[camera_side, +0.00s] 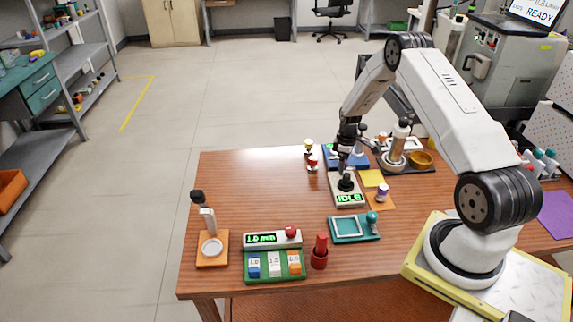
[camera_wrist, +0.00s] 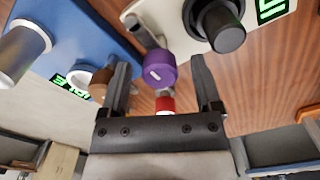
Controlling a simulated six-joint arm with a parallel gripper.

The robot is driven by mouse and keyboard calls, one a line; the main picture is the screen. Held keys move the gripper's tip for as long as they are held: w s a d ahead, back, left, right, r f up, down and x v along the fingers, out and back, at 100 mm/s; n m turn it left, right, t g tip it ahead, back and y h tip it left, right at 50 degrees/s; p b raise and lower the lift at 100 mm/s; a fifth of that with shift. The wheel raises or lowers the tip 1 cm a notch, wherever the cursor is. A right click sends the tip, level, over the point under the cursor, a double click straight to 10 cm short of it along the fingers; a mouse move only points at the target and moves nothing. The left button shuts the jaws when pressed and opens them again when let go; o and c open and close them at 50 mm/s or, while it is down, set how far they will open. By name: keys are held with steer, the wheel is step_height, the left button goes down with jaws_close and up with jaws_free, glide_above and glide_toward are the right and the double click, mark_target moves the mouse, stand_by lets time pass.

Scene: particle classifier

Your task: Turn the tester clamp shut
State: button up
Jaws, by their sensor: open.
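A purple round knob (camera_wrist: 160,70) shows in the wrist view at the end of a short grey stem. It looks like the tester clamp's handle, but I cannot be sure. In the side view my gripper (camera_side: 343,163) points down at the white unit (camera_side: 350,200) and the blue unit (camera_side: 363,159); the stem is hidden there.
A purple-topped jar (camera_side: 382,191) stands on an orange pad at right. A teal frame (camera_side: 347,228), a green block tray (camera_side: 273,277) and an orange-based stand (camera_side: 212,262) are nearer. The table's left middle (camera_side: 240,190) is clear.

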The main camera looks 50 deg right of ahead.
steer(key=shift+c, duration=0.2)
jaws_close()
steer(key=shift+m, duration=0.5)
steer(key=m, duration=1.2)
steer(key=shift+a, duration=0.1)
steer(key=m, duration=0.4)
steer(key=shift+m, duration=0.4)
